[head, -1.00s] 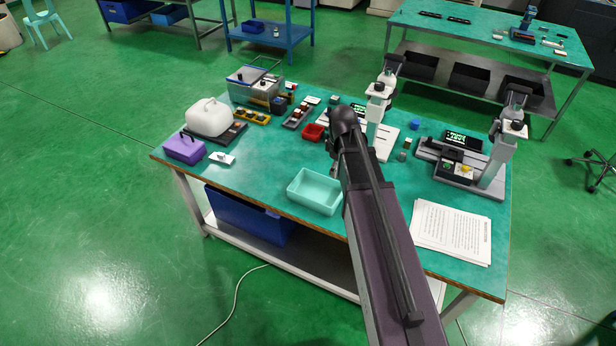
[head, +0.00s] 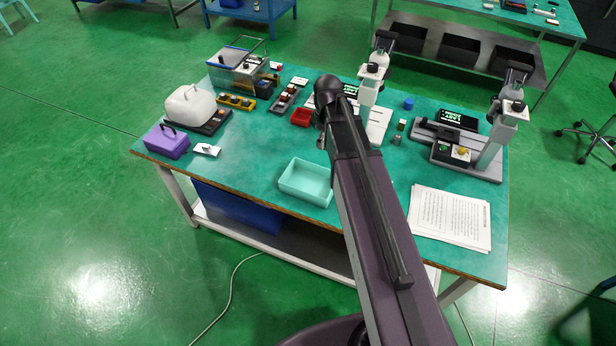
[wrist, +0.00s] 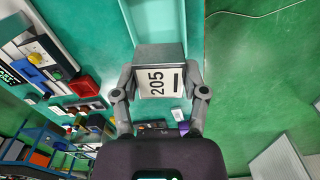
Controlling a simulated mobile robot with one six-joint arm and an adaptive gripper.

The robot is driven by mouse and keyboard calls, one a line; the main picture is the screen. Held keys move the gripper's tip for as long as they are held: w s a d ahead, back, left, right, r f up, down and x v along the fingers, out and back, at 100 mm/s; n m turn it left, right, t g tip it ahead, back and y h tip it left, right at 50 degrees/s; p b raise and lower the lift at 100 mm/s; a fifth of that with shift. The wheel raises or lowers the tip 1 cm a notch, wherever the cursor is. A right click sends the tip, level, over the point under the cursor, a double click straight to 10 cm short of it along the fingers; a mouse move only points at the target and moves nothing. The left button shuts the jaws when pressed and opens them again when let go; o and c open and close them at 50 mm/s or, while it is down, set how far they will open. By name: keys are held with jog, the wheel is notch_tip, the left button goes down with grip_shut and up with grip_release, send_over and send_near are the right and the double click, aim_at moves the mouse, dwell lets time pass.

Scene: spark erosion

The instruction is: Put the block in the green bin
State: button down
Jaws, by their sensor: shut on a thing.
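The block (wrist: 160,83) is grey with a white label reading "205". In the wrist view my gripper (wrist: 159,77) is shut on it, one finger on each side. The pale green bin (head: 323,199) is an open, empty-looking tray near the front edge of the table in the head view. It also shows at the top of the wrist view (wrist: 157,14), beyond the block and partly covered by it. The block's height over the table is hard to tell. In the head view my arm hides the block and the gripper's fingers.
A small red bin (head: 302,118) lies behind the green bin. Two microscopes (head: 371,88) (head: 501,125) stand at the back and right. Papers (head: 450,217) lie at the front right. A purple box (head: 167,143) and white case (head: 190,105) stand at the left. Table around the green bin is clear.

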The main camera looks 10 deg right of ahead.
jog(key=n+b, duration=0.2)
jog(key=b, duration=1.5)
send_over(310, 186)
notch_tip(310, 186, down, 17)
jog(key=shift+a, duration=0.1)
notch_tip(310, 186, down, 6)
jog(key=b, duration=0.6)
jog(key=shift+f, duration=0.1)
jog(key=shift+f+b, duration=1.85)
jog(key=shift+b, duration=0.1)
jog(key=shift+f, duration=0.2)
jog(key=shift+c, duration=0.6)
grip_release()
jog(key=shift+r, duration=0.1)
